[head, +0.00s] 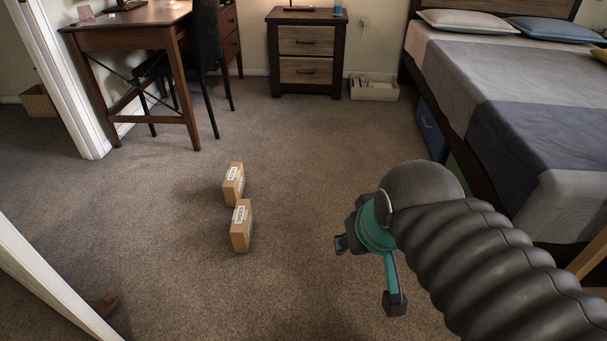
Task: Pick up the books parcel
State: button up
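Two brown cardboard parcels stand on the carpet left of the picture's middle in the head view. The farther parcel (232,190) and the nearer parcel (241,233) are close together, the nearer one slightly to the right. Each has a white label with dark print on top, too small to read, so I cannot tell which is the books parcel. My gripper (368,274) is at the right of the parcels, apart from both. Its two fingers are spread wide with nothing between them.
A wooden desk (130,22) and dark chair (207,50) stand at the back left. A nightstand (306,50) and a low white box (373,88) are at the back. A bed (520,95) fills the right. White door frames edge the left. Carpet around the parcels is clear.

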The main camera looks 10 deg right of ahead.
aim_at(233, 185)
jog(key=z, duration=0.45)
jog(key=i, duration=3.5)
jog(key=u, duration=4)
